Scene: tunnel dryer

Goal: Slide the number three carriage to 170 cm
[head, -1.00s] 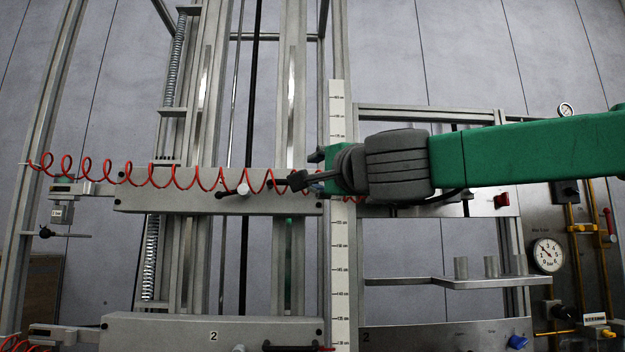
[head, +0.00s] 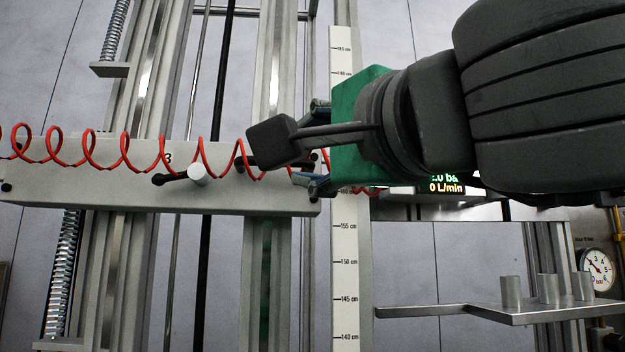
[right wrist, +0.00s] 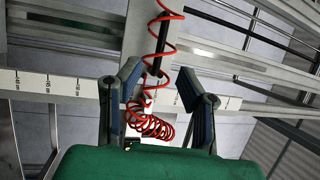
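The number three carriage (head: 100,175) is a grey horizontal bar on vertical rails, marked "3". Its lower edge is just above the 155 cm mark of the white scale (head: 343,260). A black lever with a white knob (head: 198,174) is on its front. My right gripper (head: 312,147) is at the carriage's right end, in front of the scale, fingers apart. In the right wrist view my right gripper (right wrist: 158,72) is open, with a black handle (right wrist: 153,80) and red hose visible between the fingers. My left gripper is out of view.
A red coiled hose (head: 125,165) runs across the carriage front and past my gripper. A shelf (head: 520,313) with several grey cylinders and a gauge (head: 598,268) are at the lower right. A lit display (head: 447,184) is partly behind my right arm.

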